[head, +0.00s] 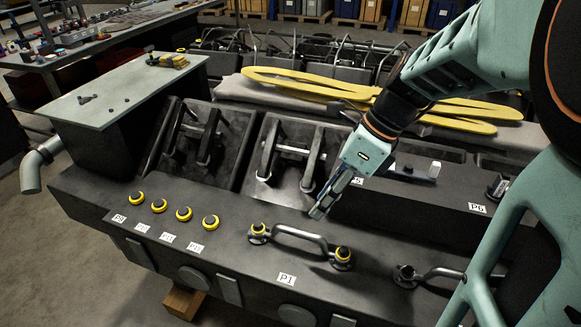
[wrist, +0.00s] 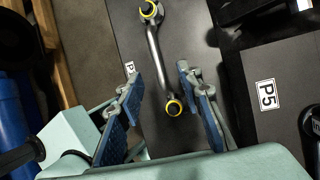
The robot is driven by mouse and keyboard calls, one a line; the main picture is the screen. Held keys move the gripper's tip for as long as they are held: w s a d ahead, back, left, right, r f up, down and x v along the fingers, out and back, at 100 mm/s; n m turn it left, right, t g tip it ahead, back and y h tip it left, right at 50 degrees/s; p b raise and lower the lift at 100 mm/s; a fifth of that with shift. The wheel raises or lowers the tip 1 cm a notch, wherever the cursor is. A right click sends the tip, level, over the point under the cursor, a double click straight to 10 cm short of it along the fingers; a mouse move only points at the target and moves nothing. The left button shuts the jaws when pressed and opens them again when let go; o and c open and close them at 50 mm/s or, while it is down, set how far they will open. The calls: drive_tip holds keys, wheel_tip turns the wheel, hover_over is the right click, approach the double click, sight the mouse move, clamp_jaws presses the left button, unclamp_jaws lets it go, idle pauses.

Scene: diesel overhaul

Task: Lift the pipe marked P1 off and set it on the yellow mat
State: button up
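The pipe marked P1 (head: 301,235) is a grey bent tube on the dark engine block, with a yellow-ringed fitting at each end. Its label P1 (head: 287,279) is on the block's front edge. In the wrist view the pipe (wrist: 155,55) runs lengthwise between the fingers, its lower fitting (wrist: 173,106) nearest me. My gripper (head: 319,211) is above and behind the pipe, close to its right half. In the wrist view my gripper (wrist: 160,72) is open and empty, with blue-padded fingers on either side of the pipe.
Another pipe (head: 440,272) lies to the right on the block. Several yellow-ringed fittings (head: 184,213) line the block's left. Black rocker parts (head: 285,160) stand behind. Large yellow loops (head: 300,85) lie further back. A pale green bench top (head: 125,88) holds a small yellow stack (head: 174,61).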

sight(300, 231)
drive_tip(key=x, duration=0.5)
drive_tip(key=shift+s+a+f, duration=0.25)
drive_tip(key=shift+s, duration=0.1)
drive_tip(key=x, duration=0.5)
drive_tip(key=shift+a+f, duration=0.15)
drive_tip(key=shift+f, duration=0.15)
drive_tip(key=shift+w, duration=0.1)
clamp_jaws()
drive_tip(key=shift+r, duration=0.1)
